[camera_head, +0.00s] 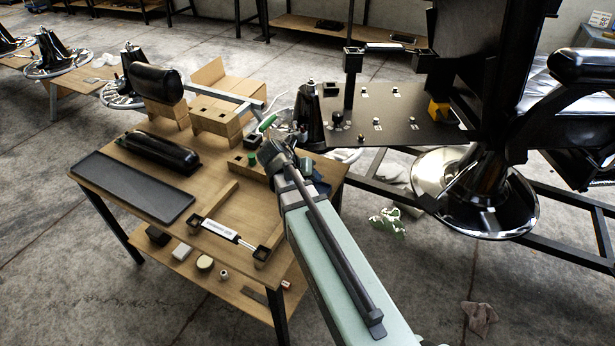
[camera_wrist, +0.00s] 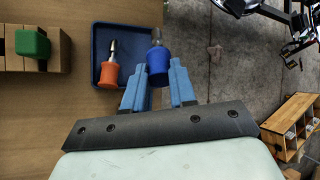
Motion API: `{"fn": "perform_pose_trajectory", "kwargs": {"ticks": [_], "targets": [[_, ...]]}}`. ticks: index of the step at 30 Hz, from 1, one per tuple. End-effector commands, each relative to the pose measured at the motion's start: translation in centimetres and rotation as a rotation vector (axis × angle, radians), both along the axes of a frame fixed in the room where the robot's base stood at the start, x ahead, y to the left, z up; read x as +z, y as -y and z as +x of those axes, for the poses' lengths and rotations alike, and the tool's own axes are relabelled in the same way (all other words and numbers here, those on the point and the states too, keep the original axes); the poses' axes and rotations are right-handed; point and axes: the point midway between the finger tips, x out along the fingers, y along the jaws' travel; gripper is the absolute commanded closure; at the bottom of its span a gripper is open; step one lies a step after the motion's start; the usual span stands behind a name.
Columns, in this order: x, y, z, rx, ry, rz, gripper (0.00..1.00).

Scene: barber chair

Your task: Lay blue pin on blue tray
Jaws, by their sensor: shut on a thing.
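The blue pin (camera_wrist: 157,60) has a blue body and a metal tip. My gripper (camera_wrist: 159,75) is shut on it, with one blue finger on each side. The pin shows over the right part of the blue tray (camera_wrist: 101,28), near the tray's right edge; I cannot tell its height above the tray. An orange pin (camera_wrist: 108,72) with a metal tip lies in the tray, left of the blue pin. In the head view a small part of the blue tray (camera_head: 322,187) shows to the right of my arm. The blue pin is not clearly seen there.
A wooden rack (camera_wrist: 55,52) holding a green piece (camera_wrist: 32,43) stands left of the tray. The wooden table (camera_head: 228,184) ends just right of the tray. The barber chair (camera_head: 475,190) stands right.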

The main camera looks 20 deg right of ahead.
Motion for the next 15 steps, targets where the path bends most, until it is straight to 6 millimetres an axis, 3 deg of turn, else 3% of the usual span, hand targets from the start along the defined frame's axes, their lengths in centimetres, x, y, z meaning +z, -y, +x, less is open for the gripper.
{"fn": "perform_pose_trajectory", "kwargs": {"ticks": [6,15], "targets": [[-0.2,0.3,0.0,0.099,0.027,-0.029,1.00],[-1.5,0.3,0.1,0.111,0.031,-0.032,1.00]]}}
